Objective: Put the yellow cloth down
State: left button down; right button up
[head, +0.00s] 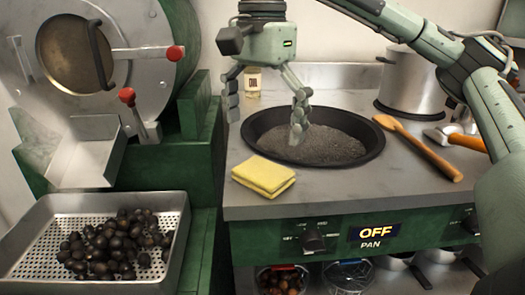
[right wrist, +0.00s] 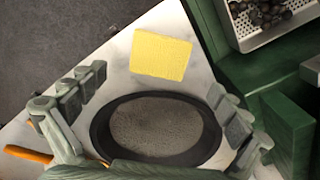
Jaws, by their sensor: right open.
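The yellow cloth (head: 263,176) lies folded on the grey countertop, at the front left of the black pan. It also shows in the right wrist view (right wrist: 160,55), flat and apart from the fingers. My right gripper (head: 266,112) is open and empty, above the left part of the pan; its fingers frame the pan in the right wrist view (right wrist: 155,100). The black pan (head: 372,150) is set into the counter and holds grey grit. My left gripper is not in view.
A wooden spoon (head: 420,148) and an orange-handled tool (head: 465,141) lie right of the pan. A steel pot (head: 412,85) and a small jar (head: 253,82) stand behind. A perforated tray (head: 40,225) of chestnuts sits lower left.

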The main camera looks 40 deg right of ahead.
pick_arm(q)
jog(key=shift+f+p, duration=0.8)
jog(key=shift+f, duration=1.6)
pick_arm(e)
jog(key=shift+r, duration=2.8)
